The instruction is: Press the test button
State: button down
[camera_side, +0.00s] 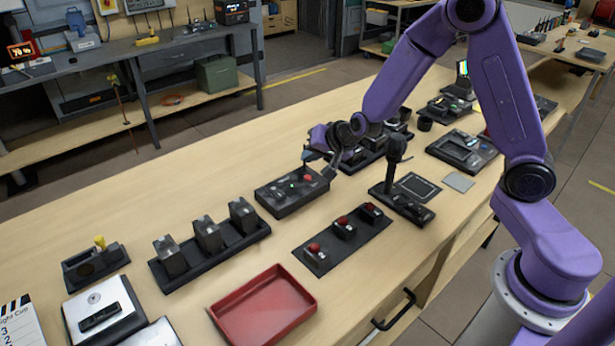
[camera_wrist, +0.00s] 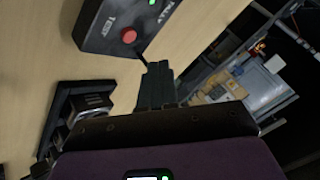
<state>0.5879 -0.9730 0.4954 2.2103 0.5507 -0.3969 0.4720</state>
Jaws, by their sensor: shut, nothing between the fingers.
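A dark control box (camera_side: 283,200) sits on the wooden bench in the side view, with a red button (camera_side: 308,178) near its right end and a small green light. The wrist view shows the same box (camera_wrist: 97,25) at the top, with the red button (camera_wrist: 129,35) and white lettering that seems to read "TALLY" and "TEST". My gripper (camera_side: 331,168) is just beyond the box's right end in the side view, close to the button. In the wrist view my gripper (camera_wrist: 157,68) is shut and empty, its tips beside the box edge and apart from the button. The exact height gap cannot be told.
A dark panel (camera_side: 318,262) with several red buttons lies nearer the front. A red tray (camera_side: 222,322), a rack of dark blocks (camera_side: 187,280) and an upright black stick (camera_side: 393,172) stand around. Bare bench lies left of the box.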

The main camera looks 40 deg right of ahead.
jog(key=shift+f, duration=1.4)
jog(key=shift+f, duration=0.15)
dwell(1.0)
jog(key=shift+f, duration=0.3)
jog(key=shift+f, duration=0.4)
dwell(0.7)
dwell(0.3)
jog(key=shift+r, duration=0.85)
jog(key=shift+r, duration=2.5)
